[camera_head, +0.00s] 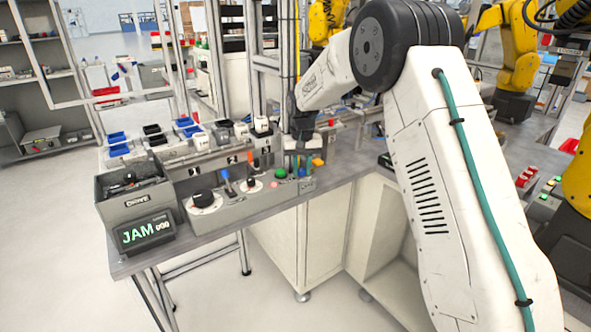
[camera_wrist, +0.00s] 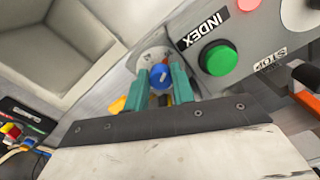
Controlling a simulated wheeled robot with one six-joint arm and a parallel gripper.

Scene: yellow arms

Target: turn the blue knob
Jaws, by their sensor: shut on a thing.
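The blue knob (camera_wrist: 161,76) sits on a round pale dial plate (camera_wrist: 156,55) on the grey control panel in the wrist view. It has a light pointer mark on its face. My gripper (camera_wrist: 163,82) has its teal fingers on either side of the knob, shut on it. In the head view my gripper (camera_head: 297,166) reaches down at the right end of the panel (camera_head: 243,207). The knob is hard to make out there, behind the fingers.
A green button (camera_wrist: 219,58) is close beside my fingers, near the INDEX label (camera_wrist: 203,30). A black knob (camera_head: 203,198), a blue-handled lever (camera_head: 227,182) and a grey bin (camera_head: 133,205) stand further left. A display (camera_head: 146,232) reads JAM. A yellow part (camera_head: 318,162) is beside the gripper.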

